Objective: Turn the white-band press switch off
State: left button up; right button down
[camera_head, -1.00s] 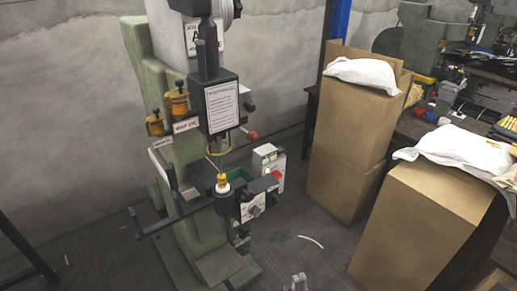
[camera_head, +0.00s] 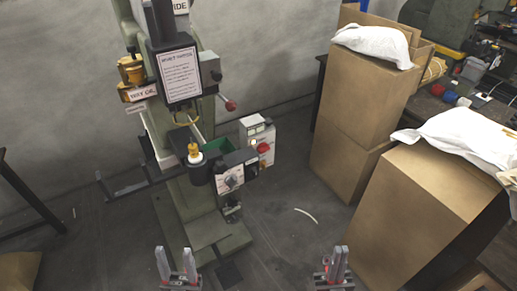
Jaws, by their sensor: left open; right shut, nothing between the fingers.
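A green rivet press (camera_head: 205,225) stands left of centre. Its control box (camera_head: 228,174) carries a dark rotary switch knob (camera_head: 231,181) on a pale front plate; the knob's setting is too small to read. Behind it is a white and grey box (camera_head: 258,142) with a red button (camera_head: 264,147). A white band shows on the cylinder (camera_head: 196,160) beside the control box. My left gripper (camera_head: 176,262) is open and empty at the bottom edge, below the press base. My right gripper (camera_head: 335,262) is shut and empty at the bottom, to the right. Both are apart from the press.
Tall cardboard boxes (camera_head: 355,95) with a white bag (camera_head: 374,44) on top stand right of the press. A nearer box (camera_head: 408,205) carries another white bag (camera_head: 465,142). Dark floor (camera_head: 290,235) between press and boxes is clear except for a thin white strip (camera_head: 306,215).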

aim_at(263, 147)
jog(key=i+l+u, duration=0.25)
jog(key=i+l, duration=0.25)
jog(key=l, duration=0.2)
jog(key=i+l+u, duration=0.15)
jog(key=l, duration=0.25)
jog(key=i, duration=0.1)
